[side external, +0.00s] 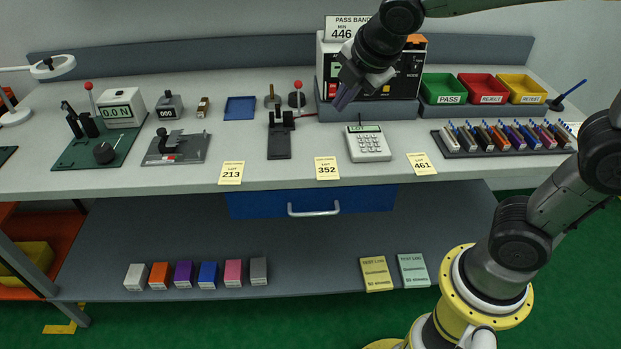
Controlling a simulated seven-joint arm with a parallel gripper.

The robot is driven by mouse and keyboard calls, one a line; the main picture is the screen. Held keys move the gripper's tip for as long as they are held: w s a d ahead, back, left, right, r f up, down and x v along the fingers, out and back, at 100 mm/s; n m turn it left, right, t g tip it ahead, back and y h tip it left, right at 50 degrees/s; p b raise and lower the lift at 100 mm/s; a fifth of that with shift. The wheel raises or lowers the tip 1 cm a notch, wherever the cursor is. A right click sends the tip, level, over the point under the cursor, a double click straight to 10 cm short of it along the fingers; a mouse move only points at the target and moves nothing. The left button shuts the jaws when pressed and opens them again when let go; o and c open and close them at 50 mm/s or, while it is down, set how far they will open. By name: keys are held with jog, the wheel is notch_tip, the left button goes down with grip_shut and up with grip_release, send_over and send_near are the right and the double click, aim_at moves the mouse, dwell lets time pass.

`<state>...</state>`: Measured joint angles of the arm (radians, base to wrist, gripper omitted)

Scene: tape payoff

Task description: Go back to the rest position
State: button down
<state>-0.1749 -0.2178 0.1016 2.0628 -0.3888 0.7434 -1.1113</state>
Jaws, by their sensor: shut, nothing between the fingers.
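My gripper (343,100) hangs in the air above the bench, in front of the white and black test instrument (408,76) with the "PASS BAND MIN 446" sign (348,29). Its fingers point down and to the left. They look shut, and nothing shows between them. The fingers stand above and left of the grey keypad device (368,144) and appear clear of it. My arm reaches in from the right, and part of it runs out of the top of the picture.
Green, red and yellow bins (495,88) stand at the back right, with a rack of coloured pieces (505,137) in front. Lot cards 213, 352 and 461 (422,164) lie along the front edge. A black fixture (280,135) stands mid-bench. Boxes and pads (376,274) sit on the lower shelf.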

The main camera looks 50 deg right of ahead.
jog(key=s+d+r+m, duration=0.1)
jog(key=s+d+m, duration=0.2)
jog(key=s+m, duration=0.8)
jog(key=s+a+f+m+y, duration=0.2)
jog(key=s+f+m, duration=0.1)
jog(key=s+m, duration=0.3)
jog(key=shift+s+a+f, duration=0.25)
jog(key=shift+s+f, duration=0.15)
jog(key=shift+s, duration=0.55)
jog(key=shift+m, duration=0.3)
